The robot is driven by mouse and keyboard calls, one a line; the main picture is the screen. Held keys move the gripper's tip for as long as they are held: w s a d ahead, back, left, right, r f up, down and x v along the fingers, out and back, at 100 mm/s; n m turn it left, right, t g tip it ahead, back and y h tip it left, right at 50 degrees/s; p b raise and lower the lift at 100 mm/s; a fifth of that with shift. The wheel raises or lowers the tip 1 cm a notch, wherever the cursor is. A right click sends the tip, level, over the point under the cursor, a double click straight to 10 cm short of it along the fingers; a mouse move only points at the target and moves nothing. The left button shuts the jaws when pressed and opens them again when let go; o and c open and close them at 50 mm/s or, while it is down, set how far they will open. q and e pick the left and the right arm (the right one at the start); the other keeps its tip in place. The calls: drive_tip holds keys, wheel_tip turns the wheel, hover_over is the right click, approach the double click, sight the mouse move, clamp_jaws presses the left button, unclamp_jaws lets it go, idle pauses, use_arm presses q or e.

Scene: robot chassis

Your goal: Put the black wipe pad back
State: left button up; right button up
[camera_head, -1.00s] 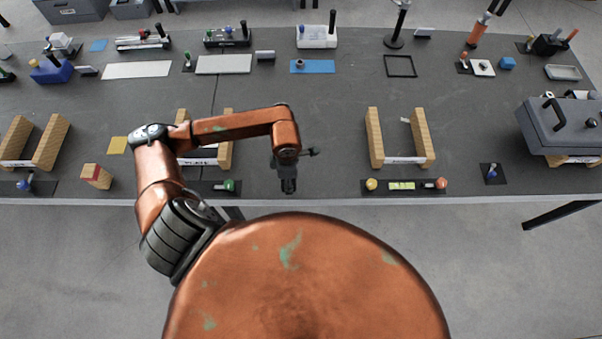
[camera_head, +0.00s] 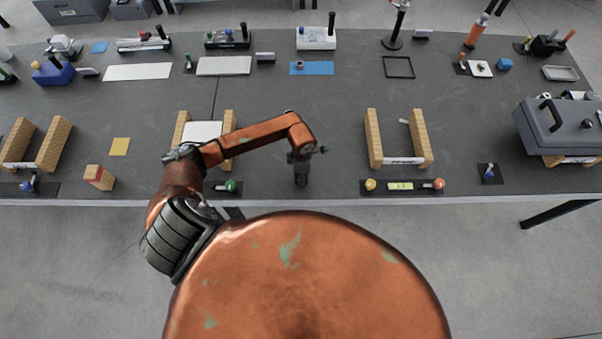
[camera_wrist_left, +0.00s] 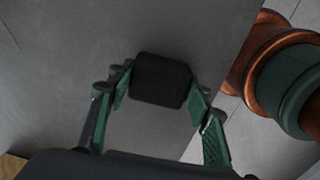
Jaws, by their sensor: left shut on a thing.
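The black wipe pad (camera_wrist_left: 161,80) is a dark, rounded block in the left wrist view. It sits between the green-lined fingers of my left gripper (camera_wrist_left: 158,98), which is shut on it. In the head view my left gripper (camera_head: 301,178) is over the near part of the dark table, left of the right-hand pair of wooden blocks, pointing down. The pad is too small and dark to make out there. I cannot tell whether the pad touches the table. My right gripper is not in view.
Wooden block pairs stand on the table (camera_head: 330,130), one at the right (camera_head: 374,140) and one behind my left arm. A tray with a level (camera_head: 401,186) lies at the near edge. A grey case (camera_head: 560,126) stands far right. The table around my left gripper is clear.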

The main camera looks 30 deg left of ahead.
use_arm(q)
drive_tip(key=shift+f, duration=0.15)
drive_tip(key=o, duration=1.2)
wheel_tip(320, 180, up, 12)
drive_tip(key=b, duration=0.1)
drive_tip(key=shift+r, duration=0.2)
drive_tip(key=shift+s+d, duration=0.1)
drive_tip(key=shift+d, duration=0.1)
